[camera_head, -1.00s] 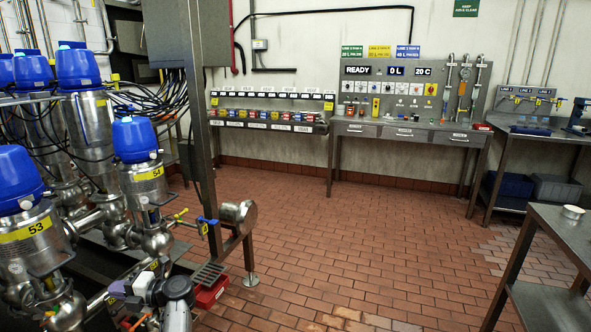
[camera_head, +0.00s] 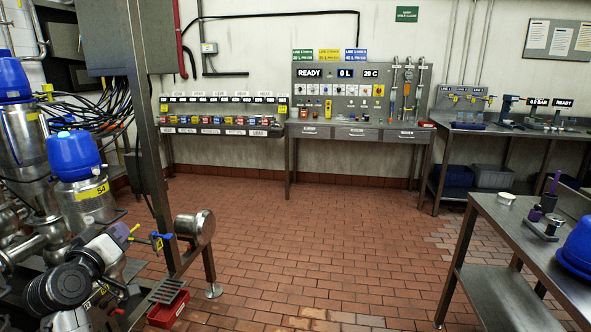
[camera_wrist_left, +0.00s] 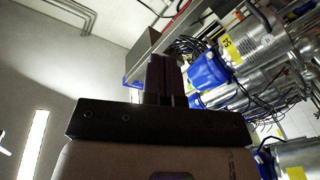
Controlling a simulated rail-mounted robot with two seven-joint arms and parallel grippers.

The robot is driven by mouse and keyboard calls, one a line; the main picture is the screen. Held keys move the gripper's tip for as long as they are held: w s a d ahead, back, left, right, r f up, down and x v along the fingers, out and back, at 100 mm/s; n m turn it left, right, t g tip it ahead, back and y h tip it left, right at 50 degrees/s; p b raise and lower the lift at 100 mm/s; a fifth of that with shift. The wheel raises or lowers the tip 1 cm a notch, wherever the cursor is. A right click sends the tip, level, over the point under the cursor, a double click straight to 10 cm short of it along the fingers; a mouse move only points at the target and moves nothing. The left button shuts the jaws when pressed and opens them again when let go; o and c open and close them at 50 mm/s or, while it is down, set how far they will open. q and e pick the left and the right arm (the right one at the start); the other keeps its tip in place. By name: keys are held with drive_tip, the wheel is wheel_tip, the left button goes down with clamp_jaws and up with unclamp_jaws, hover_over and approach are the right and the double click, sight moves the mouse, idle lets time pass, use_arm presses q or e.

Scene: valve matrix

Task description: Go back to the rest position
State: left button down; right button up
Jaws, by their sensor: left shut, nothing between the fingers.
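My left gripper (camera_head: 122,232) shows at the lower left in the head view, at the end of my pale and dark arm. Its fingers look purple. In the left wrist view the two dark fingers (camera_wrist_left: 163,78) stand side by side, closed together with nothing between them. In the head view the gripper is in front of the valve rack, close in the picture to a yellow handle and a blue handle (camera_head: 157,236). I cannot tell whether it touches them. My right gripper is not in view.
A blue-topped valve labelled 54 (camera_head: 74,155) stands at the left. A steel post (camera_head: 146,130) rises beside it, with a red bin (camera_head: 168,308) below. A steel table (camera_head: 490,215) with small parts stands at the right. The tiled floor (camera_head: 320,235) between is clear.

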use_arm(q)
drive_tip(key=s+d+f+m+g+p, duration=0.25)
drive_tip(key=s+d+f+p, duration=0.2)
drive_tip(key=s, duration=0.55)
drive_tip(key=s+d+f+m+g+p, duration=0.2)
drive_tip(key=s+d+f+g+p, duration=0.25)
drive_tip(key=s, duration=0.45)
drive_tip(key=s+d+f+m+g+p, duration=0.15)
drive_tip(key=s+d+f+p, duration=0.25)
drive_tip(key=s+d+f, duration=0.45)
drive_tip(key=s+f+m+g+p, duration=0.1)
drive_tip(key=s+f+g+p, duration=0.2)
drive_tip(key=s, duration=0.7)
drive_tip(key=s+f+m+g+p, duration=0.1)
drive_tip(key=s+f+g+p, duration=0.15)
drive_tip(key=s, duration=0.75)
wheel_tip(320, 180, up, 38)
drive_tip(key=p, duration=3.8)
drive_tip(key=shift+w+a+f, duration=0.2)
drive_tip(key=shift+a, duration=0.05)
